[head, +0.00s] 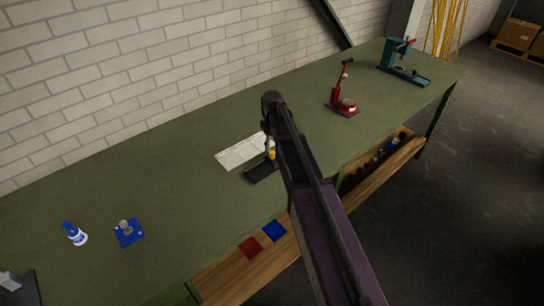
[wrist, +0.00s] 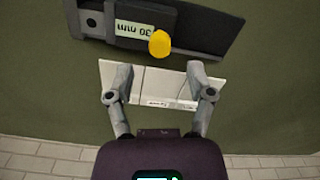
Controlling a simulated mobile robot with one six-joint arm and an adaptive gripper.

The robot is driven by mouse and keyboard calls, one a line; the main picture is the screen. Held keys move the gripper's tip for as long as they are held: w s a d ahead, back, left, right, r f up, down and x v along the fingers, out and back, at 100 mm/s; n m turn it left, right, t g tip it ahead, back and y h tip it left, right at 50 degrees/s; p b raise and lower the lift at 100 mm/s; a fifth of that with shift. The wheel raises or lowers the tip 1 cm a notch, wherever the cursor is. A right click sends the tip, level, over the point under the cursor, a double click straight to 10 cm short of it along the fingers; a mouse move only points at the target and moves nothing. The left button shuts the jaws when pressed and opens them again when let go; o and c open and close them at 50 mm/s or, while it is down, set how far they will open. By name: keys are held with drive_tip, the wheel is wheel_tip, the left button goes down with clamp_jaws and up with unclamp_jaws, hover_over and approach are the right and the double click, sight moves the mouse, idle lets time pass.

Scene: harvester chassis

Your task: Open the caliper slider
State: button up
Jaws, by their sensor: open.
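The caliper appears to be the dark device with a "30 mm" label (wrist: 133,30) and a yellow knob (wrist: 159,43), at the top of the wrist view. In the head view its dark base (head: 262,172) lies on the bench, partly behind my arm, with the yellow part (head: 271,155) just showing. My gripper (wrist: 158,72) is open and empty, its fingers spread wide below the yellow knob in the wrist view, apart from it. A white printed plate (wrist: 150,84) shows behind and between the fingers. In the head view my arm hides most of the gripper.
The green bench (head: 190,130) runs along a brick wall. A red device (head: 344,105) and a teal press (head: 404,70) stand to the right. A blue-and-white bottle (head: 75,234) and a blue plate with a knob (head: 128,232) are at left. Bench between is clear.

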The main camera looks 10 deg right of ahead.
sight(272, 152)
drive_tip(key=shift+f+b, duration=2)
drive_tip(key=shift+f, duration=0.25)
clamp_jaws()
